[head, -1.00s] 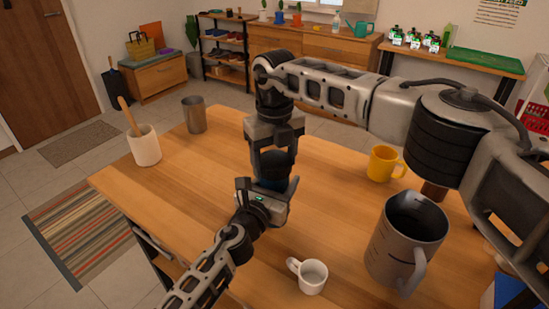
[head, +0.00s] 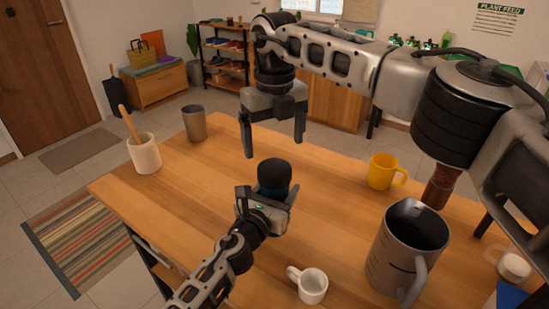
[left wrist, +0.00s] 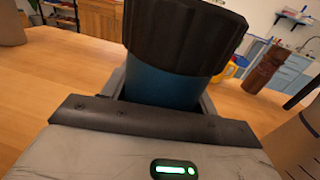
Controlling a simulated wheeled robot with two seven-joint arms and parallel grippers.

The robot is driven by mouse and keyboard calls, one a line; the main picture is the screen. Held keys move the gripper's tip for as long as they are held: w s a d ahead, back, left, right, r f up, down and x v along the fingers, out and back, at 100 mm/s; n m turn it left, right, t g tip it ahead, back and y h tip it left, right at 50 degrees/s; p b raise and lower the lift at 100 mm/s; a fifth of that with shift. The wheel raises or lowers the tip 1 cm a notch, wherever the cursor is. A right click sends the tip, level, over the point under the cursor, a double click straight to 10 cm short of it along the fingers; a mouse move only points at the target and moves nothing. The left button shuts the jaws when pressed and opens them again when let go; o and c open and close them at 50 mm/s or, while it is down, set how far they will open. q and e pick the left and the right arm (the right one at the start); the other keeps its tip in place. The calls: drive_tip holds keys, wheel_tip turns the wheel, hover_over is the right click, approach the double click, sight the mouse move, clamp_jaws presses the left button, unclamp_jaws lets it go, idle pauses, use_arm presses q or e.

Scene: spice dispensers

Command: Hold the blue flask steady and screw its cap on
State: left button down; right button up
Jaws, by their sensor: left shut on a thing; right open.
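The blue flask (head: 275,191) stands upright on the wooden table with its black cap (head: 274,173) sitting on top. In the left wrist view the blue body (left wrist: 160,86) shows below the large ribbed cap (left wrist: 185,32). My left gripper (head: 272,207) is shut around the flask's body, which hides most of its lower part. My right gripper (head: 275,143) is open and empty, pointing down above and a little behind the cap, apart from it. How tightly the cap sits cannot be told.
On the table stand a yellow mug (head: 381,171), a large grey jug (head: 390,255), a small white cup (head: 312,286), a grey tumbler (head: 194,123), and a white crock (head: 145,155) with a wooden tool. A brown mill (head: 438,188) is at right.

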drive_tip(key=shift+r, duration=2.3)
use_arm(q)
drive_tip(key=shift+c, duration=1.8)
unclamp_jaws()
drive_tip(key=shift+s+a, duration=0.25)
drive_tip(key=shift+s, duration=0.25)
drive_tip(key=v, duration=1.5)
use_arm(e)
drive_tip(key=shift+r, duration=0.2)
